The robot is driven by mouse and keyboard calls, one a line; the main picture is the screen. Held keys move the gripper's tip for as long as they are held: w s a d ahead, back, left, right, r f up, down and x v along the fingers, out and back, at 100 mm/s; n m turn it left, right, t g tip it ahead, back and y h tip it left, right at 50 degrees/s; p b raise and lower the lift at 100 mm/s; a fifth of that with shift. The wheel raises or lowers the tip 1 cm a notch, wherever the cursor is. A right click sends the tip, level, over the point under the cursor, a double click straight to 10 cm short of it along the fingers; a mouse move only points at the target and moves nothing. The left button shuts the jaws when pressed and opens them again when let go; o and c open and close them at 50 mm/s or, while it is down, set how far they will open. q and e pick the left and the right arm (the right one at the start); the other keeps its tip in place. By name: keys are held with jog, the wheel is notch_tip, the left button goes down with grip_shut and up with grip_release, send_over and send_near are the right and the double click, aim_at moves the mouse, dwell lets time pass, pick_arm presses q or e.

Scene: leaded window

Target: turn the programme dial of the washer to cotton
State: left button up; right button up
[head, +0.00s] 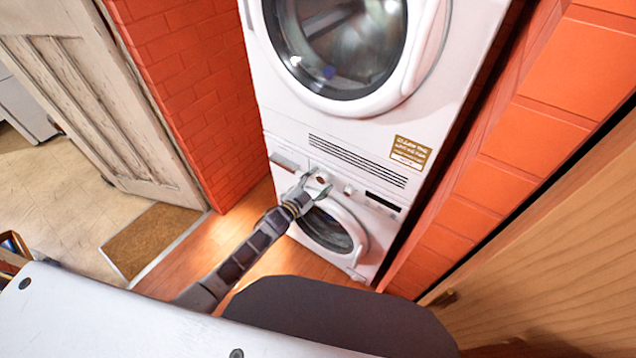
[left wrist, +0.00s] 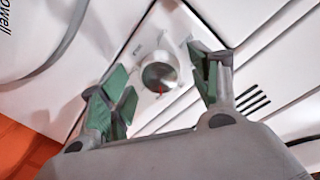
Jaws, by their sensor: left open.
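The washer (head: 372,252) is the lower white machine, with a round door (head: 333,228) below its control panel. Its programme dial (left wrist: 160,76) is a round silver knob with a red mark, seen in the left wrist view. In the head view the dial is hard to make out beside the gripper. My left gripper (head: 318,180) is at the control panel. In the left wrist view my left gripper (left wrist: 163,90) is open, with one green-padded finger on each side of the dial. I cannot tell whether either pad touches it. My right gripper is not in view.
A second white machine with a large round door (head: 345,50) is stacked above the washer. Brick walls (head: 190,70) flank the machines. A worn wooden door (head: 95,100) and a brown mat (head: 152,240) are at left, a wooden panel (head: 560,270) at right.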

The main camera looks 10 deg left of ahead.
pick_arm(q)
jog(key=shift+v, duration=0.95)
jog(key=v, duration=1)
jog(key=shift+f, duration=0.1)
dwell(0.4)
